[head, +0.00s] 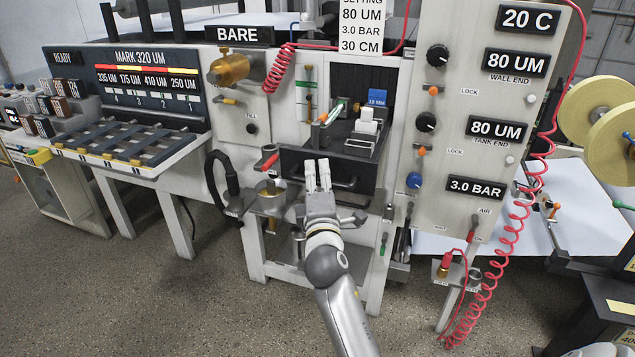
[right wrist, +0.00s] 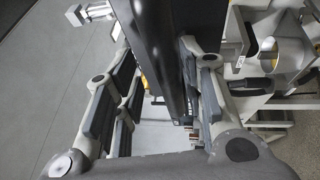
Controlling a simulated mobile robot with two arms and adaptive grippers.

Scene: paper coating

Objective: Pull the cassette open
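The cassette is a dark drawer-like unit in the middle of the machine, with a wide black front panel (head: 367,172). A dark handle bar (head: 345,183) runs across that front. My right gripper (head: 318,174) is at the front, left of its middle, with its fingers pointing at it. In the right wrist view a broad black bar (right wrist: 158,45) runs between the fingers of my right gripper (right wrist: 160,105). The right finger is close against the bar; a gap shows beside the left one. Whether the bar is handle or panel edge is unclear.
White and blue blocks (head: 378,97) sit behind the front panel. A red-knobbed valve (head: 269,160) and a metal cup (head: 270,198) are just left of it. The control panel (head: 460,90) stands at right, with a coiled red hose (head: 514,235). The floor in front is free.

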